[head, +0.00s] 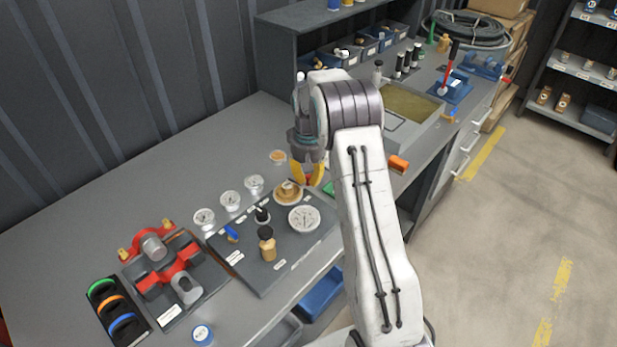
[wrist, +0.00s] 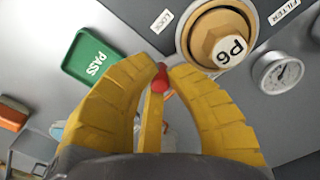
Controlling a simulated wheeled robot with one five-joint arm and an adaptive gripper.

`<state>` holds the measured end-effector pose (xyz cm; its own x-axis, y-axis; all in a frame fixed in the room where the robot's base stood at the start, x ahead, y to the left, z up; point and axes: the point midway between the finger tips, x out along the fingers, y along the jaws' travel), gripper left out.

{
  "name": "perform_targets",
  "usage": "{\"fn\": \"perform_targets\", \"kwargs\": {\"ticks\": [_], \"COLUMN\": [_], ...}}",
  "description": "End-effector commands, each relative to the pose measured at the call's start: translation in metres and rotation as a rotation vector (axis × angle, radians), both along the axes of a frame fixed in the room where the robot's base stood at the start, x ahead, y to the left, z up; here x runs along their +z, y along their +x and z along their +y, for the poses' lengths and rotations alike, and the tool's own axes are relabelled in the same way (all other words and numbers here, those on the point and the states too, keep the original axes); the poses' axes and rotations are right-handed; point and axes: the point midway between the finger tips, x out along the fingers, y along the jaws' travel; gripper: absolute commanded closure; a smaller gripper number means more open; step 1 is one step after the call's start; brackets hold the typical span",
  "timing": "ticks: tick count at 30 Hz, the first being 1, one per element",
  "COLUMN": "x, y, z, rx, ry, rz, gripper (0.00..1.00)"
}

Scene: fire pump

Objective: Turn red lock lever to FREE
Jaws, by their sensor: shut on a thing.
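The red lock lever (wrist: 160,79) shows its rounded red end between my yellow fingertips in the wrist view. My gripper (wrist: 158,76) is shut on it; the fingers hide most of the lever. In the head view my gripper (head: 308,174) is low over the back right corner of the dark panel (head: 262,284). The brass hex fitting marked P6 (wrist: 224,42) is beside the fingertips, and it shows in the head view (head: 288,193). A white LOCK label (wrist: 162,20) lies left of the fitting. I see no readable FREE label.
A green PASS tray (wrist: 90,62) lies close to the fingers. A gauge (wrist: 278,73) and a FILTER label (wrist: 284,11) are right of the fitting. A red clamp fixture (head: 165,262) stands left on the bench. The bench at the back left is clear.

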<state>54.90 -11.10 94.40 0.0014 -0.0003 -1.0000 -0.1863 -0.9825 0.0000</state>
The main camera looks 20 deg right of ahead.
Motion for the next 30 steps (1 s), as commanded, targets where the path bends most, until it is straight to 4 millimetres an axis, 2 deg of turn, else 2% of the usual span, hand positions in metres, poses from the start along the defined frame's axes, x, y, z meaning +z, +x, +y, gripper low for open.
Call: {"fn": "perform_targets", "kwargs": {"ticks": [8, 14, 30], "x": [-0.001, -0.002, -0.002], "y": [0.0, 0.004, 0.032], "z": [0.0, 0.001, 0.012], "rx": [0.011, 0.081, 0.554], "ry": [0.001, 0.001, 0.002], "rz": [0.003, 0.004, 0.005], "gripper": [1.0, 1.0, 1.0]}}
